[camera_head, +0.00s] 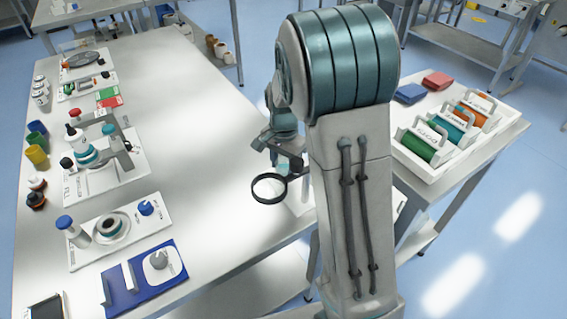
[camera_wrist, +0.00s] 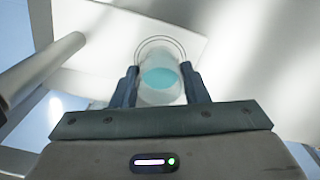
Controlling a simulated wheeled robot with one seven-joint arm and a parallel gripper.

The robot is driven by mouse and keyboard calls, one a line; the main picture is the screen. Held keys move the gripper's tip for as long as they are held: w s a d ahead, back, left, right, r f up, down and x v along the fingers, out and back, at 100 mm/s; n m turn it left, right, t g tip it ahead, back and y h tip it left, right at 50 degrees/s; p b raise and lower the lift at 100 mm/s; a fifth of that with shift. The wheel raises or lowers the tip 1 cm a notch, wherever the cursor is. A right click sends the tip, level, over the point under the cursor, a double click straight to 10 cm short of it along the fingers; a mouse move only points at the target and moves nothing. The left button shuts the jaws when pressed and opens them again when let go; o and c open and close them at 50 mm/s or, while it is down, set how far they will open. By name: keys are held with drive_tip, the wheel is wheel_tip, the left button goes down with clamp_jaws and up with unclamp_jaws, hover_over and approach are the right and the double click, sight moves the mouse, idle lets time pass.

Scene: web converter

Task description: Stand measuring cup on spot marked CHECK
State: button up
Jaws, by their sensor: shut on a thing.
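A clear measuring cup (camera_wrist: 160,92) with teal liquid is between the two dark fingers of my gripper (camera_wrist: 160,88) in the wrist view. The fingers are shut on its sides. In the head view my gripper (camera_head: 280,160) is over the right edge of the long table, and only a small pale teal part of the cup (camera_head: 284,169) shows under it. A white plate (camera_head: 301,198) lies below, partly hidden by my arm. Thin curved lines show around the cup's far side; I cannot tell whether they are its rim or a marking. No CHECK lettering is readable.
A black ring (camera_head: 269,188) is close beside my gripper. The long table (camera_head: 205,130) is bare in its middle. Stations and a blue board (camera_head: 130,290) line its left side. A side table at right holds a white tray (camera_head: 450,165) of coloured spools.

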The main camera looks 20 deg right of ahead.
drive_tip(key=shift+f, duration=0.15)
drive_tip(key=o, duration=1)
wheel_tip(320, 180, up, 12)
drive_tip(key=shift+r+p, duration=0.2)
drive_tip(key=shift+p, duration=0.3)
